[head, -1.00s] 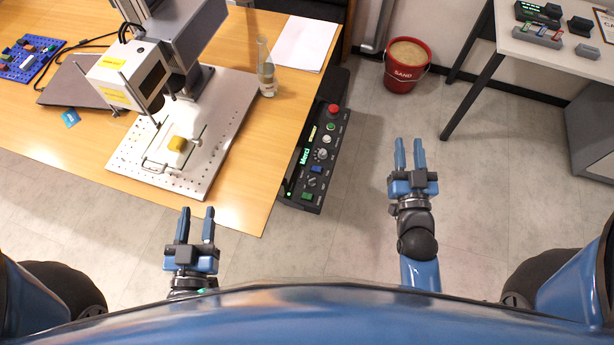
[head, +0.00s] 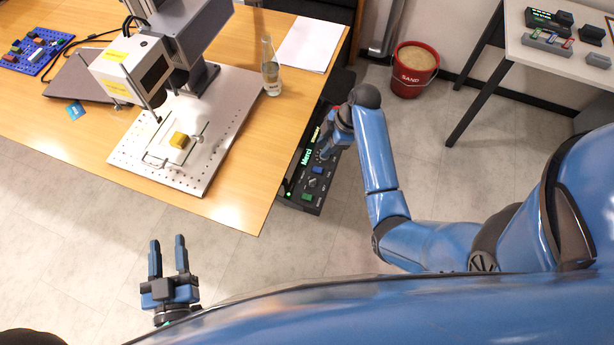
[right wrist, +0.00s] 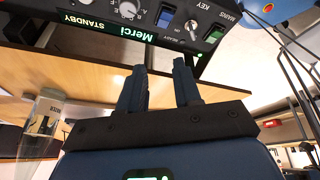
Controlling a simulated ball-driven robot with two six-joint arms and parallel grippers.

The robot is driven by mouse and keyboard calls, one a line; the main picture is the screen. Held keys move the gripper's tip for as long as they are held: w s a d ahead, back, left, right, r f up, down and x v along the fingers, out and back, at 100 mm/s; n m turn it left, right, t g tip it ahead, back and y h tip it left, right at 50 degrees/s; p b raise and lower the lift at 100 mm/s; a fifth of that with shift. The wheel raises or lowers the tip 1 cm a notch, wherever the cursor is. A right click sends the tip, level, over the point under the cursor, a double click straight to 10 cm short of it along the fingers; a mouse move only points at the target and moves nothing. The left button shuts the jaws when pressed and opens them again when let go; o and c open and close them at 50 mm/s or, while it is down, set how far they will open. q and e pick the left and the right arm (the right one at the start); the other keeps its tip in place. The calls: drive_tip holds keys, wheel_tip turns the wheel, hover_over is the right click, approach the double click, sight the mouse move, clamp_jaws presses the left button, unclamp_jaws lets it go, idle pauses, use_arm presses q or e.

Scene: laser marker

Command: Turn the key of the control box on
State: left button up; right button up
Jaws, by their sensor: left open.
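The dark control box (head: 297,190) stands beside the right edge of the wooden table. Its small silver key (head: 313,183) sits between a blue button and a green button. In the right wrist view the key (right wrist: 191,27) shows near the "KEY" label at the top. My right gripper (head: 326,148) is over the middle of the box, partly hiding its dial and upper controls. In the right wrist view my right gripper (right wrist: 158,72) is open and empty, with its fingers apart from the key. My left gripper (head: 168,248) is open and empty above the floor, away from the box.
A laser marker (head: 135,65) with a perforated plate (head: 215,120) and yellow block (head: 179,140) stands on the table. A glass bottle (head: 270,70) is near the table's right edge. A red sand bucket (head: 413,75) stands on the floor. Floor right of the box is clear.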

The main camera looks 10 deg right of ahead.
sight(313, 180)
drive_tip(key=s+a+f+n, duration=0.1)
drive_tip(key=f, duration=0.2)
drive_tip(key=s+a+f+n+g, duration=0.1)
drive_tip(key=s+a+f, duration=0.1)
drive_tip(key=f, duration=0.1)
drive_tip(key=s+a+f+n+g, duration=0.1)
drive_tip(key=f, duration=0.3)
drive_tip(key=shift+s+a, duration=0.15)
idle(0.4)
clamp_jaws()
